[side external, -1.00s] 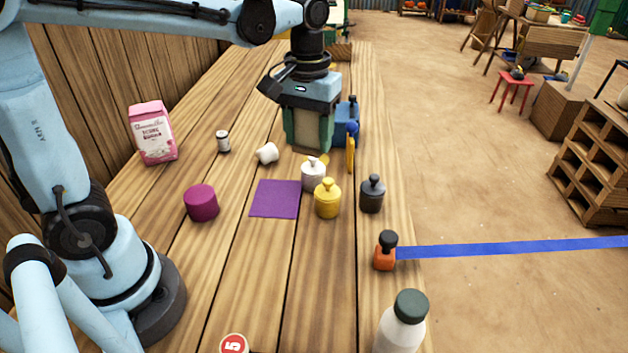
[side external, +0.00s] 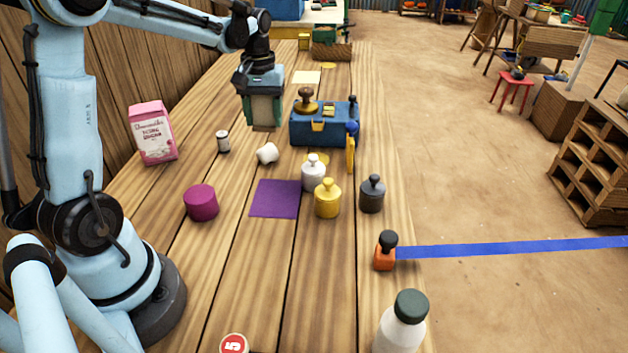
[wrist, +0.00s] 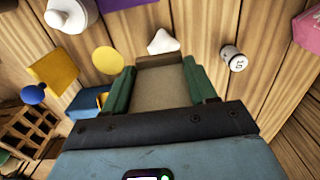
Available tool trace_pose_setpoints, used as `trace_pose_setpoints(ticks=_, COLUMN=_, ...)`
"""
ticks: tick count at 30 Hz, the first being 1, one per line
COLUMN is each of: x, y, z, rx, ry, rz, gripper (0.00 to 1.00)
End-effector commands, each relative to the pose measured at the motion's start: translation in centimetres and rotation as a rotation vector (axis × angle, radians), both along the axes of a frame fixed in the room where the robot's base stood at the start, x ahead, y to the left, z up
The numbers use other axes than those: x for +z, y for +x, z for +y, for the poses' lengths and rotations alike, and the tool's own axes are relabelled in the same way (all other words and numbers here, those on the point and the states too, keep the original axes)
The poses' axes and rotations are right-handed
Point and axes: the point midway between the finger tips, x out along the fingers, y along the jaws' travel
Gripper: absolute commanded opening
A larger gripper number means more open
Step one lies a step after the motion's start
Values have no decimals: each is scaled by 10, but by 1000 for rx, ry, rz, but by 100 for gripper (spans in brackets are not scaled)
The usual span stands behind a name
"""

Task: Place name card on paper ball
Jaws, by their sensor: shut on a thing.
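My gripper (side external: 263,125) is above the table, behind the paper ball in the side view. It is shut on a flat beige-brown name card (wrist: 162,85), which fills the space between the green fingers in the wrist view. The card also shows between the fingers in the side view (side external: 266,108). The paper ball (side external: 267,153) is small and white and lies on the planks between the white canister and the white weight.
A small white canister (side external: 223,142) stands left of the ball. A blue box (side external: 325,127) with a yellow paddle (side external: 350,154) is at right. White (side external: 313,175), yellow (side external: 327,200) and dark (side external: 372,195) weights stand nearer, beside a purple mat (side external: 270,199). A pink packet (side external: 152,133) stands left.

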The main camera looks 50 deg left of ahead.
Motion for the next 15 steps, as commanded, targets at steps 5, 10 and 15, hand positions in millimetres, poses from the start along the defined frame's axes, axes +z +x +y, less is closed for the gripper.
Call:
trace_pose_setpoints(ticks=5, x=-8, y=1, z=9, rx=-1, ry=0, rz=0, gripper=26)
trace_pose_setpoints(ticks=10, x=-29, y=1, z=9, rx=-1, ry=0, rz=0, gripper=26)
trace_pose_setpoints(ticks=15, x=-45, y=1, z=9, rx=-1, ry=0, rz=0, gripper=26)
